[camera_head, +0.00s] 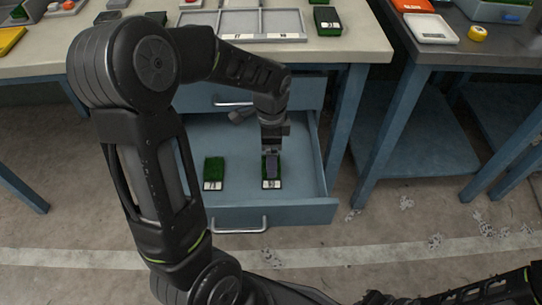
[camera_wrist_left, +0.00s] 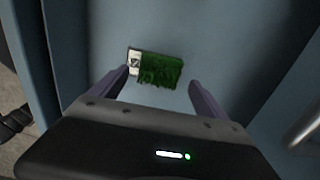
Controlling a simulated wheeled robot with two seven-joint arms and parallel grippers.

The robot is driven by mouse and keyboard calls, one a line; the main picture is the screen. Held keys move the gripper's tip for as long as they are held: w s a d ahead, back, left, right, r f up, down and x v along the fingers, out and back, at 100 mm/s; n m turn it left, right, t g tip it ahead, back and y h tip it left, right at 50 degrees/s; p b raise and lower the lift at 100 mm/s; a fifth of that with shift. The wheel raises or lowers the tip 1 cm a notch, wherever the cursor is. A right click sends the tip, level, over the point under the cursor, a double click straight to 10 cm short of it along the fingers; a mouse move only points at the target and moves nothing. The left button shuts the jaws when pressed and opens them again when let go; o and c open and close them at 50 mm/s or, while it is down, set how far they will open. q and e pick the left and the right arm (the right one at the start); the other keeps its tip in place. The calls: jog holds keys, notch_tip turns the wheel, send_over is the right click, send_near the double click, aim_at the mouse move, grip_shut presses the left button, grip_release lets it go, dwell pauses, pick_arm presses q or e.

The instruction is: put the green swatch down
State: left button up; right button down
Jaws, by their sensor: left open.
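A green swatch (camera_head: 272,181) with a white label lies in the open blue drawer (camera_head: 250,140), on the right side of its floor. It also shows in the left wrist view as a fuzzy green swatch (camera_wrist_left: 160,69) with its label at the left end. My left gripper (camera_head: 271,158) reaches down over it and partly hides it. The gripper's fingers (camera_wrist_left: 157,87) are open, one on each side of the swatch, with gaps visible. A second green swatch (camera_head: 213,171) with a white label lies to its left in the drawer. My right gripper is not visible.
The drawer's front wall and handle (camera_head: 238,226) face me. Above is a worktop with a grey divided tray (camera_head: 247,22) and another green swatch (camera_head: 327,20). A second table at right holds a white scale (camera_head: 430,28). The drawer floor has free room around both swatches.

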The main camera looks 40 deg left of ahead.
pick_arm(q)
notch_tip(320, 180, up, 9)
jog(key=p, duration=0.2)
dwell(0.6)
